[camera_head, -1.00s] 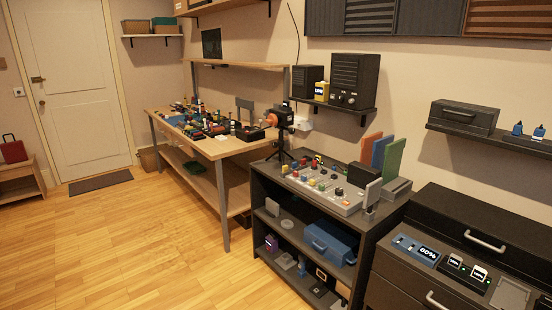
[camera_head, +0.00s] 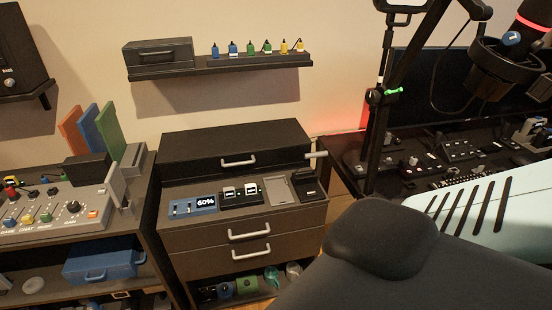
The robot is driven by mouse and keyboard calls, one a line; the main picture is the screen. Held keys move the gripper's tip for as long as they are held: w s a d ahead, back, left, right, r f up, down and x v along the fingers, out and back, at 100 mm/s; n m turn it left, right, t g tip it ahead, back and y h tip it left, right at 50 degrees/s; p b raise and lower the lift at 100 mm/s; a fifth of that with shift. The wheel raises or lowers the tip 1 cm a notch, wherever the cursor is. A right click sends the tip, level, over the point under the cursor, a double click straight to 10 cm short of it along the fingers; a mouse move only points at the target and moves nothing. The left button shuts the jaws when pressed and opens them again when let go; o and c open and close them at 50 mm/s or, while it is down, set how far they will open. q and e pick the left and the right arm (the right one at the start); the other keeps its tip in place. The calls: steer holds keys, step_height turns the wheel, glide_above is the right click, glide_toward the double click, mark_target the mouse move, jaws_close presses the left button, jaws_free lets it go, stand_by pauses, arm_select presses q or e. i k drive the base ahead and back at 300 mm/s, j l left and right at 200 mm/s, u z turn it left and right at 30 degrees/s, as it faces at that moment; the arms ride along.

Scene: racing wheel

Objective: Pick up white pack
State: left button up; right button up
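Two small packs with white faces, a left one (camera_head: 229,193) and a right one (camera_head: 251,189), sit side by side in a black charger (camera_head: 241,201) on top of the dark drawer cabinet (camera_head: 205,238). Small green lights show beside them. I cannot tell from this view which one is the white pack. A blue unit with a display reading 60% (camera_head: 193,206) lies just left of the charger. Neither of my grippers is in view.
A grey flat pad (camera_head: 280,189) and a black device (camera_head: 305,182) lie right of the charger. A black case (camera_head: 235,147) stands behind. A large dark padded shape (camera_head: 382,240) and a pale slotted panel (camera_head: 480,215) fill the lower right. A mixing console (camera_head: 55,210) is at left.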

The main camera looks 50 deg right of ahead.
mark_target(251, 189)
steer(key=i+j+z, duration=0.1)
steer(key=z, duration=0.25)
steer(key=i+j+z, duration=0.15)
steer(key=i+z, duration=0.25)
steer(key=i+j+z, duration=0.1)
steer(key=z, duration=0.25)
steer(key=i+j+z, duration=0.4)
steer(key=j+z, duration=0.2)
steer(key=j, duration=0.15)
